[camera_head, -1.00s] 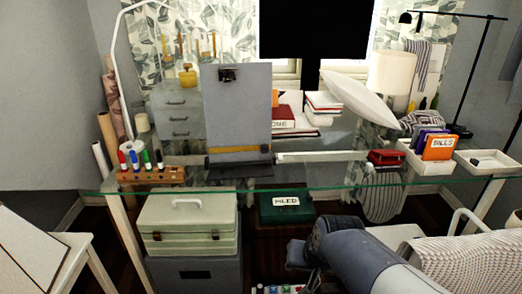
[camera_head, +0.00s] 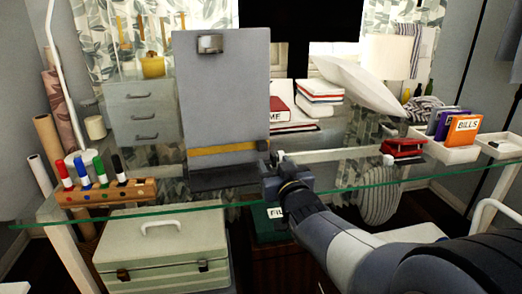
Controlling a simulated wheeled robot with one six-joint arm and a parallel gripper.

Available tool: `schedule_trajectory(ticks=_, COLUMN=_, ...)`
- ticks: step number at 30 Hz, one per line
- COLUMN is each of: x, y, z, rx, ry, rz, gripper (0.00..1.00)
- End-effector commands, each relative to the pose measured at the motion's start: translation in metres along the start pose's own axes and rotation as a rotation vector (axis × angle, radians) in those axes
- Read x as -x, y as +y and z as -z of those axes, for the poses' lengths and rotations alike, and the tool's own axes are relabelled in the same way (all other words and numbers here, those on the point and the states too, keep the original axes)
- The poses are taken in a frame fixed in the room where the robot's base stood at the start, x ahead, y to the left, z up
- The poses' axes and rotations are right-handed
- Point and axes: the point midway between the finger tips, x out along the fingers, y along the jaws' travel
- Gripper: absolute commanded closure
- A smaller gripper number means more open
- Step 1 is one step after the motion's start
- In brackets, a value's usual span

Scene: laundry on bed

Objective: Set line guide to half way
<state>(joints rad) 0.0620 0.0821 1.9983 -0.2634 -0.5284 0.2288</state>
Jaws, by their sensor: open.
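A grey upright board with a metal clip at its top (camera_head: 222,90) stands on the glass desk, left of centre. The line guide (camera_head: 225,149) is a yellow bar across the board's lower part, low above its dark base ledge (camera_head: 222,178). A small dark knob (camera_head: 263,145) sits at the guide's right end. My gripper (camera_head: 272,160) is open, close to that right end and slightly below it in the picture. The fingers are small and dark here; I cannot tell whether they touch the guide or the knob.
A marker holder (camera_head: 107,192) stands left of the board. Books (camera_head: 318,92) and a white pillow (camera_head: 355,85) lie behind, to the right. A red stapler-like object (camera_head: 403,147) and a tray of folders (camera_head: 455,150) stand at right. The glass edge runs beneath my arm.

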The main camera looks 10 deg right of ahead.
Motion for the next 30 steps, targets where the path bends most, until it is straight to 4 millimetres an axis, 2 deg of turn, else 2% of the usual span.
schedule_trajectory(ticks=15, x=-0.084, y=0.0, z=-0.002, rx=0.0, ry=-0.004, rz=0.0, gripper=0.51)
schedule_trajectory(ticks=21, x=-0.098, y=0.0, z=-0.001, rx=0.0, ry=-0.003, rz=0.0, gripper=0.51)
schedule_trajectory(ticks=30, x=-0.1, y=0.0, z=-0.001, rx=0.0, ry=-0.004, rz=-0.001, gripper=0.51)
